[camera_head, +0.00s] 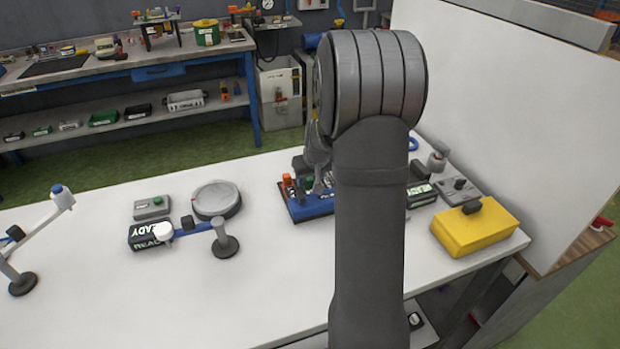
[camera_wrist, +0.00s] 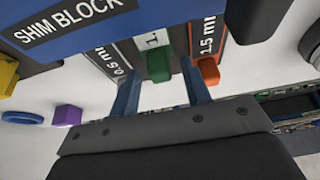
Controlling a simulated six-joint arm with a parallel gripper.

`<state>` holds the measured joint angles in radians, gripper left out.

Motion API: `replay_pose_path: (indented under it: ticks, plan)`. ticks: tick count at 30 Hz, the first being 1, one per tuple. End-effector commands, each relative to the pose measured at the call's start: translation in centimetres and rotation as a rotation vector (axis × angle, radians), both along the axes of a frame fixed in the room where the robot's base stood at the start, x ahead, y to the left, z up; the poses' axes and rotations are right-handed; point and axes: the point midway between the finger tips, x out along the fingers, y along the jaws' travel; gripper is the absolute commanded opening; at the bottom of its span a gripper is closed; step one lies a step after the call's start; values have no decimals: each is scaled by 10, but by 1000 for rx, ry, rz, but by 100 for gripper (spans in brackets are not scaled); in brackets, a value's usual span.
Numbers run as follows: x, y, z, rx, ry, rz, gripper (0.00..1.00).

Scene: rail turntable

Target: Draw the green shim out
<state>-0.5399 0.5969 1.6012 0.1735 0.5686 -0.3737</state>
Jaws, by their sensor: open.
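The green shim (camera_wrist: 158,67) stands out of the middle slot of the shim block (camera_wrist: 65,22) in the wrist view, under a label that is partly cut off. My gripper (camera_wrist: 161,76) is open, with one blue finger on each side of the green shim. I cannot tell whether either finger touches it. An orange shim (camera_wrist: 208,71) sits in the slot marked 1.5 mm, just right of the right finger. The slot marked 0.5 mm is by the left finger. In the head view the blue shim block (camera_head: 312,208) is partly hidden behind my arm.
A purple block (camera_wrist: 68,115) and a blue ring (camera_wrist: 22,118) lie left in the wrist view. In the head view, a round grey turntable (camera_head: 216,198) and a READY sign (camera_head: 148,236) stand left, a yellow box (camera_head: 474,226) right.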

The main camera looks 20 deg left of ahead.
Motion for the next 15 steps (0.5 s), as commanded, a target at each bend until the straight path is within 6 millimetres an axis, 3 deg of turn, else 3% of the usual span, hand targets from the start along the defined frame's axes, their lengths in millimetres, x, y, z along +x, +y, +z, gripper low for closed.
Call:
replay_pose_path:
  ticks: [10, 15]
  plan:
    - [1, 1, -3, 1, -1, 0, 44]
    - [1, 1, -3, 1, -1, 0, 12]
